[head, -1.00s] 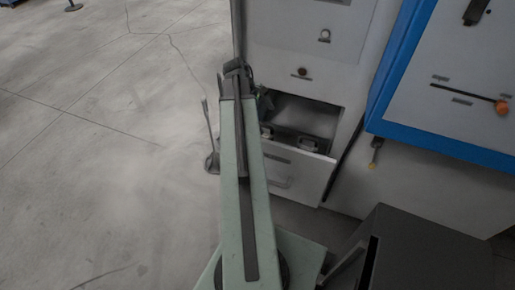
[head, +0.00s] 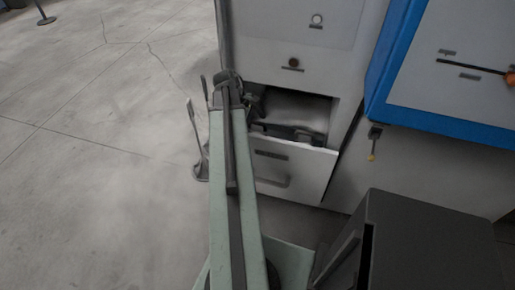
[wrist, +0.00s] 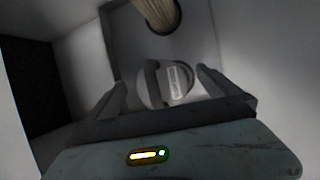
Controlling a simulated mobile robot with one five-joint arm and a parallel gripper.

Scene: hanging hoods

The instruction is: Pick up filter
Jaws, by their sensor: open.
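A round, grey-white object (wrist: 178,84) with a raised dark band and a small pale label lies between my gripper's fingers in the wrist view. Beyond it, a beige ribbed thing (wrist: 158,12) shows in a round opening of a grey panel, cut off by the top edge. I cannot tell for sure which is the filter. My gripper (wrist: 163,79) is open, one finger on each side of the labelled object. I see no clear grip on it. In the head view my gripper (head: 255,104) is small and dark at the left of the cabinet's opening.
The opening sits above a tilted-out white drawer front (head: 290,168) with a handle. Pale walls stand close around the gripper in the wrist view. A blue-framed panel (head: 440,125) and a dark grey box (head: 430,240) stand at the right. Open floor (head: 90,200) lies left.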

